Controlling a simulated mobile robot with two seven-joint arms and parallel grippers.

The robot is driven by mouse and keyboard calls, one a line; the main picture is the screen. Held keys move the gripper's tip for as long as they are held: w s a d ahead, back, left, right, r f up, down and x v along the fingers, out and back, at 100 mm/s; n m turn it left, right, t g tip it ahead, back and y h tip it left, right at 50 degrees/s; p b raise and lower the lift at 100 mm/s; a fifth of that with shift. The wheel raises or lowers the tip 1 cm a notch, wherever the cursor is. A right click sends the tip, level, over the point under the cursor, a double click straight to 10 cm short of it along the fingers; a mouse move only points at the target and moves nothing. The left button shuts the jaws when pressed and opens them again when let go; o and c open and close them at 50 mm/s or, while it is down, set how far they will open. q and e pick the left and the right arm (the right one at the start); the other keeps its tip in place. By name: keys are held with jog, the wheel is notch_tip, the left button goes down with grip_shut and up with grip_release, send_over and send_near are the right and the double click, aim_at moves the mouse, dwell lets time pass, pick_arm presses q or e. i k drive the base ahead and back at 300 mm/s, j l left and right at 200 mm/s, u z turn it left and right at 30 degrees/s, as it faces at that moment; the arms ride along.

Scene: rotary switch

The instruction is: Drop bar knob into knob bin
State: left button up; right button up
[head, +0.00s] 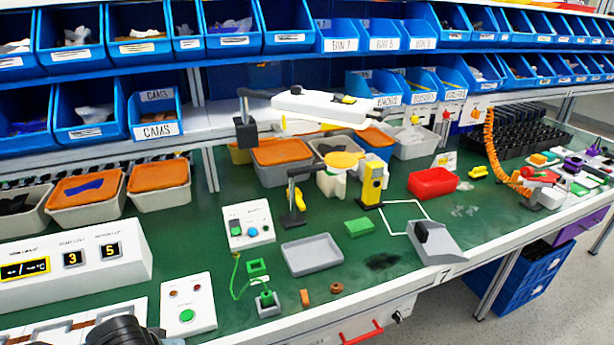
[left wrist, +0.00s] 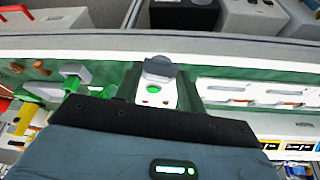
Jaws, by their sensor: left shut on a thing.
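My left gripper (left wrist: 158,78) shows in the left wrist view, its dark palm across the lower middle. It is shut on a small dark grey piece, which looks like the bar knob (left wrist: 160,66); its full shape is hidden. Behind it is a white panel with a green button. In the head view, only a dark part of my left arm shows at the bottom left corner. A blue bin (head: 388,101) on the middle shelf at the back has a label that seems to read KNOBS, too small to be sure. My right gripper is in neither view.
A white button panel (head: 187,305) and a white display box (head: 70,260) stand near the left arm. A grey tray (head: 312,255), a red tray (head: 432,183) and a yellow post (head: 371,185) stand on the green bench. Lidded tubs line the back.

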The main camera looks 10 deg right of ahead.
aim_at(379, 98)
jog(key=i+l, duration=0.1)
jog(key=l, duration=0.4)
jog(key=i+l, duration=0.1)
jog(key=l, duration=0.35)
jog(key=i+l, duration=0.15)
jog(key=l, duration=0.35)
jog(key=i+l, duration=0.1)
jog(key=l, duration=0.35)
jog(key=i+l, duration=0.1)
jog(key=l, duration=0.4)
jog(key=i+l, duration=0.1)
jog(key=l, duration=0.4)
jog(key=i+l, duration=0.1)
jog(key=l, duration=0.35)
jog(key=i+l, duration=0.1)
jog(key=l, duration=0.4)
